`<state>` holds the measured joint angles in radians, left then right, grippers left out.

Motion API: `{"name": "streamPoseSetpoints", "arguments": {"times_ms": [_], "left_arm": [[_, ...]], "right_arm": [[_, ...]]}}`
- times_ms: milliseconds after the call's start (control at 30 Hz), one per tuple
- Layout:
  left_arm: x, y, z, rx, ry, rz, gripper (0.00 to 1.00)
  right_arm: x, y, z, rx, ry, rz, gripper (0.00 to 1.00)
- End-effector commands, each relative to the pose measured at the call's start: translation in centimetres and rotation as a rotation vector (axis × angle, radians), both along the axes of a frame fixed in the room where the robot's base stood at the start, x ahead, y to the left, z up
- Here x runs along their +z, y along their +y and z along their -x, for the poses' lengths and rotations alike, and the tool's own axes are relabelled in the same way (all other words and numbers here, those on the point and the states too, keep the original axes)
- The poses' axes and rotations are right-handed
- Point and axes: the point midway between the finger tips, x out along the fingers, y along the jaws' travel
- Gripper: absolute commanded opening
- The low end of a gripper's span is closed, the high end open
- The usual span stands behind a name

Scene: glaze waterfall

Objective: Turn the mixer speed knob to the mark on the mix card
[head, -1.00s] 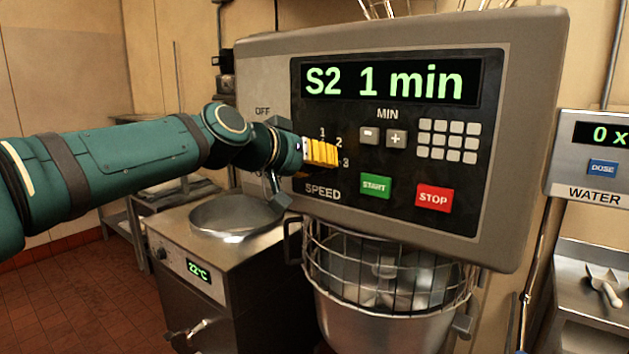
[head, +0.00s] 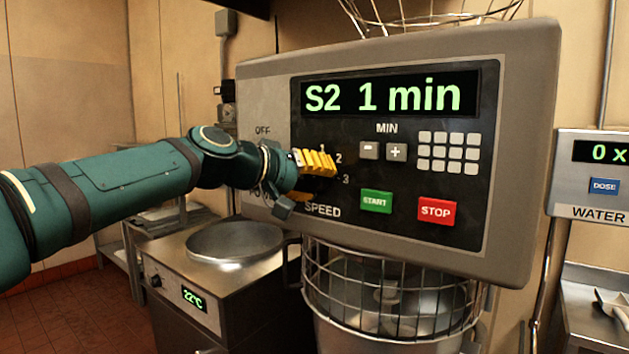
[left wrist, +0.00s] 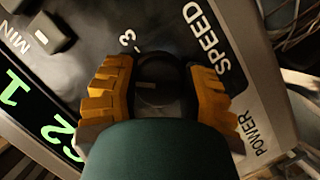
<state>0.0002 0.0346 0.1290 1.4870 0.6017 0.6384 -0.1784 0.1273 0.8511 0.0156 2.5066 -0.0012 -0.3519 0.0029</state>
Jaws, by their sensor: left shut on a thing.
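The mixer panel (head: 400,245) fills the middle of the head view. Its display (head: 390,92) reads "S2 1 min". My left gripper (head: 318,163), with yellow ribbed fingers, is at the speed dial, near the marks 2 and 3. In the left wrist view the dark speed knob (left wrist: 160,70) sits between the two yellow fingers, and the gripper is shut on it. The "3" mark and the word SPEED show beside it. The mix card is not in view. My right gripper is not in view.
Green START (head: 376,201) and red STOP (head: 437,210) buttons and a keypad (head: 447,152) are right of the dial. The caged mixer bowl (head: 390,290) is below. A steel unit showing 22°C (head: 194,298) stands left; a water doser (head: 598,175) is right.

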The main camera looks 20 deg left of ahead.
Motion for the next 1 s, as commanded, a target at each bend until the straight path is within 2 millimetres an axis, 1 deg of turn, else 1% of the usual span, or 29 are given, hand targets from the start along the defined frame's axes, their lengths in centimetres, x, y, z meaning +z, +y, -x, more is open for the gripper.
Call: {"name": "streamPoseSetpoints", "arguments": {"times_ms": [133, 167, 200, 233, 267, 567, 667, 767, 1000], "left_arm": [[-0.1, -0.1, 0.0, -0.002, 0.002, -0.001, 0.09], [-0.1, -0.1, 0.0, -0.002, 0.002, -0.001, 0.50], [-0.1, -0.1, 0.0, -0.002, 0.001, -0.001, 0.64], [-0.1, -0.1, 0.0, -0.002, 0.001, -0.001, 0.75], [-0.1, -0.1, 0.0, -0.002, 0.001, -0.001, 0.77], [0.0, 0.0, 0.0, -0.001, -0.001, -0.002, 0.77], [0.2, 0.4, 0.5, 0.001, -0.001, -0.002, 0.77], [0.6, 1.1, 1.5, 0.002, -0.003, -0.001, 0.77], [1.9, 3.9, 5.3, 0.003, -0.002, -0.001, 0.77]], "right_arm": [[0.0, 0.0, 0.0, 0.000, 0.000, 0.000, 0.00], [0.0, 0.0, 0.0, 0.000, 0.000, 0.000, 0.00], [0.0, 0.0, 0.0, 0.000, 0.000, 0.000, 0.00], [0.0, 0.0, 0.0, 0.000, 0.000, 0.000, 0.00], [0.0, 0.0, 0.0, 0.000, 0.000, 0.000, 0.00], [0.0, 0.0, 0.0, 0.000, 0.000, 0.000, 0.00], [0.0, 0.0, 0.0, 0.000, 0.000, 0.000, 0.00], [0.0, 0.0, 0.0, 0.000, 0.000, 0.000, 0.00], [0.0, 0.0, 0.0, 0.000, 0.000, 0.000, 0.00]]}}
